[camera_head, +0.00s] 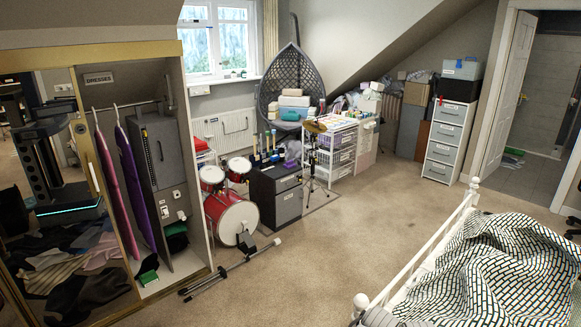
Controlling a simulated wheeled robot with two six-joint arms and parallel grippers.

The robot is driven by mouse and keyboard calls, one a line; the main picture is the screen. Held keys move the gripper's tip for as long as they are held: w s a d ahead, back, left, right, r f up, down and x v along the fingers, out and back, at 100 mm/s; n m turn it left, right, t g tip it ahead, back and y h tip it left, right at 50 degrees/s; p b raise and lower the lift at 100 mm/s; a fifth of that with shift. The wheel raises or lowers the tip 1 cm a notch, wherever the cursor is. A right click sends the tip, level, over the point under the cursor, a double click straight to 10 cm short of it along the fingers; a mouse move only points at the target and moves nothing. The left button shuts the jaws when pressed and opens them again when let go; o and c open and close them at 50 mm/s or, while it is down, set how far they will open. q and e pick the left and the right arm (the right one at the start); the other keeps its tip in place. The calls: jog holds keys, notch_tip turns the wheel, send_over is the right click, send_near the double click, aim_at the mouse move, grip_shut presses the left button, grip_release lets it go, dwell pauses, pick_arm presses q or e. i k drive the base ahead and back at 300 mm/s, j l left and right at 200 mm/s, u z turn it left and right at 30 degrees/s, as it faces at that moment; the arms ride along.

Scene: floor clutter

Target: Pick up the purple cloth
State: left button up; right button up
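Several things could be the purple cloth. A dark purple garment (133,185) hangs from the rail in the open wardrobe at the left. A mauve garment (108,180) hangs beside it. A lavender cloth (98,248) lies among dark and striped clothes behind or in the mirrored door; I cannot tell whether it is a reflection. Neither of my grippers shows directly in the view.
The wardrobe's gold-framed mirror door (102,190) stands at the left. A tripod stand (230,272) lies on the carpet near a red drum kit (232,218). A white-railed bed (420,270) fills the lower right. Carpet (350,215) between them is clear.

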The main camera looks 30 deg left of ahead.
aim_at(289, 165)
jog(key=i+j+u, duration=0.35)
jog(key=j, duration=0.4)
jog(key=i+j+u, duration=0.4)
jog(key=j, duration=0.25)
jog(key=i+j+u, duration=0.35)
jog(key=j, duration=0.25)
jog(key=i+j+z, duration=0.2)
jog(key=i, duration=0.3)
jog(key=i+j+z, duration=0.2)
jog(key=i, duration=0.3)
jog(key=i+l+z, duration=0.15)
jog(key=i+z, duration=0.65)
jog(key=i, duration=0.2)
jog(key=i+j+z, duration=0.15)
jog(key=i+z, duration=0.2)
jog(key=i, duration=0.15)
jog(key=i+u, duration=0.15)
jog(key=i, duration=0.45)
jog(key=i+l+u, duration=0.1)
jog(key=i, duration=0.5)
jog(key=i+l+u, duration=0.15)
jog(key=i, duration=0.45)
jog(key=i+l+u, duration=0.2)
jog(key=i+u, duration=0.15)
jog(key=i, duration=0.15)
jog(key=i+l+u, duration=0.35)
jog(key=i, duration=0.15)
